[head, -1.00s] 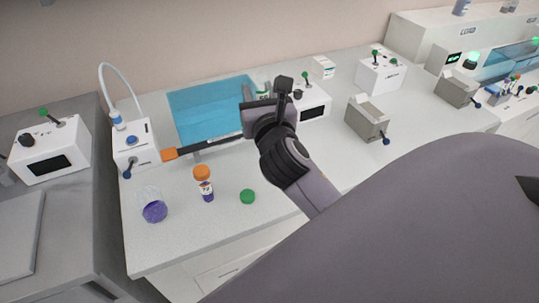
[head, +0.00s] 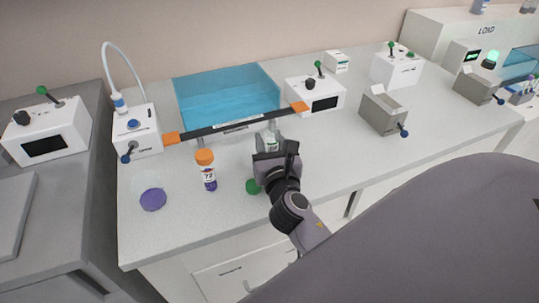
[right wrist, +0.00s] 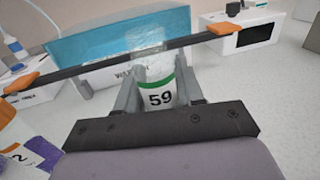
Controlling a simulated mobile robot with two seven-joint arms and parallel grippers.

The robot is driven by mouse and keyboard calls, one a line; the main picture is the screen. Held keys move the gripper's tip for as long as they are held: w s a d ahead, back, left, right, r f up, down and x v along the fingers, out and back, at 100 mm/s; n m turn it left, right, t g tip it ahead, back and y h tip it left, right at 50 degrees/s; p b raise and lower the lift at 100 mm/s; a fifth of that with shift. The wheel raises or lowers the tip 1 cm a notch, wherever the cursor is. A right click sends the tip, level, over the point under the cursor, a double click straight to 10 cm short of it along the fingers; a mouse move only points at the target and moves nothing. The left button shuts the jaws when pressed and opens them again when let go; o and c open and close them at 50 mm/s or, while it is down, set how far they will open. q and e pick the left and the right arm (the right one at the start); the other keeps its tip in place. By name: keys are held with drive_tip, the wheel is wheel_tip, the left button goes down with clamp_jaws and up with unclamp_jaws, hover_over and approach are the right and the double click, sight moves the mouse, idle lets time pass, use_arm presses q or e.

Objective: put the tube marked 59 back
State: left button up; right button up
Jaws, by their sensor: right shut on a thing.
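The tube marked 59 (right wrist: 160,98) has a white label with a green band, and its upper part is clear. My right gripper (right wrist: 160,92) is shut on it. In the head view my right gripper (head: 268,150) holds the tube near the bench front, in front of the tank's right end, with its lower part hidden by the jaws. A green cap (head: 252,187) lies on the bench just left of the gripper. My left gripper is not in view.
A black bar with orange ends (head: 240,124) spans in front of the blue water tank (head: 225,90), behind the held tube. An orange-capped tube marked 72 (head: 208,173) and a beaker with purple contents (head: 152,198) stand to the left. A white box with a green-knobbed lever (head: 315,95) stands behind right.

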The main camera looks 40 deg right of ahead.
wheel_tip(320, 180, down, 2)
drive_tip(key=shift+f+b, duration=0.25)
drive_tip(key=shift+b, duration=0.1)
drive_tip(key=shift+f, duration=0.2)
drive_tip(key=o, duration=1)
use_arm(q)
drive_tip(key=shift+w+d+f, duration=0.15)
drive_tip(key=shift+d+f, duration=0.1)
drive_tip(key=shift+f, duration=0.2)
use_arm(e)
drive_tip(key=shift+r, duration=0.1)
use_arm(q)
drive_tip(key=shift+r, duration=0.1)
use_arm(e)
drive_tip(key=shift+r, duration=0.2)
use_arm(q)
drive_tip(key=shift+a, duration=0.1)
use_arm(e)
drive_tip(key=shift+f, duration=0.1)
